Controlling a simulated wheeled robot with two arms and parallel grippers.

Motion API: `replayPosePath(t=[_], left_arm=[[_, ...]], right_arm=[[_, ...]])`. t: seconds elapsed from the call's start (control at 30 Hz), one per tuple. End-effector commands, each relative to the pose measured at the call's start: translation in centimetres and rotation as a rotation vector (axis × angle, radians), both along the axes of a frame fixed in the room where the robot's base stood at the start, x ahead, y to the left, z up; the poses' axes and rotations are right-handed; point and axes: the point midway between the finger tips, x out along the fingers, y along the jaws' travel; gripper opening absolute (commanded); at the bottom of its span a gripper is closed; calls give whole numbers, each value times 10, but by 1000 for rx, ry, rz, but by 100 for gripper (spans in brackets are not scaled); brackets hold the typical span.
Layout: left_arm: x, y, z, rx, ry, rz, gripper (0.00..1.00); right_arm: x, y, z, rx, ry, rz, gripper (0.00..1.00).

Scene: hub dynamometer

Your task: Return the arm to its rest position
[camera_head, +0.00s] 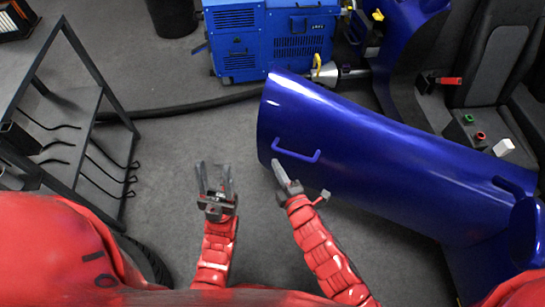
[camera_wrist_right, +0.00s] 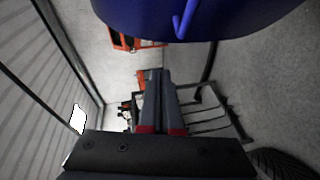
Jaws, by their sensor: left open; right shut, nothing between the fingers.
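My left gripper (camera_head: 214,178) is in the lower middle of the head view. Its two fingers stand apart with nothing between them, above the grey floor. My right gripper (camera_head: 279,170) is just to its right, with its fingers together and empty. It is close to the left end of a large blue curved panel (camera_head: 350,135) and its handle (camera_head: 297,152); whether it touches the panel I cannot tell. In the right wrist view the shut fingers (camera_wrist_right: 158,90) point away below the blue panel (camera_wrist_right: 215,15) and its handle (camera_wrist_right: 184,20), with a gap in the picture.
A dark metal rack (camera_head: 85,110) with hooks stands at the left. A blue machine (camera_head: 270,45) is at the back, with a black hose (camera_head: 190,106) on the floor. A seat (camera_head: 490,70) is at the right. Grey floor is clear around my left gripper.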

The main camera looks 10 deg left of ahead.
Motion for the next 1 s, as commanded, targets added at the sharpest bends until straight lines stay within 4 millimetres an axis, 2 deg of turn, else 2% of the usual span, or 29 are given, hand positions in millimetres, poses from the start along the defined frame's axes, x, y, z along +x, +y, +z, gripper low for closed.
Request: replayPosePath(t=[0.33,0.47,0.57,0.63,0.77,0.9,1.0], left_arm=[[0,0,1,0,0,0,50],[0,0,10,0,0,0,50],[0,0,26,0,0,0,50],[0,0,38,0,0,0,50],[0,0,61,0,0,0,50],[0,0,83,0,0,0,50],[0,0,96,0,0,0,50]], right_arm=[[-5,-3,4,7,-3,-1,0],[-2,-6,25,107,-21,2,0],[2,-14,68,302,-65,14,0],[2,-26,107,480,-115,33,0],[-11,-63,184,823,-246,99,0],[-45,-118,259,1139,-433,217,0],[-80,-156,296,1300,-573,321,0]])
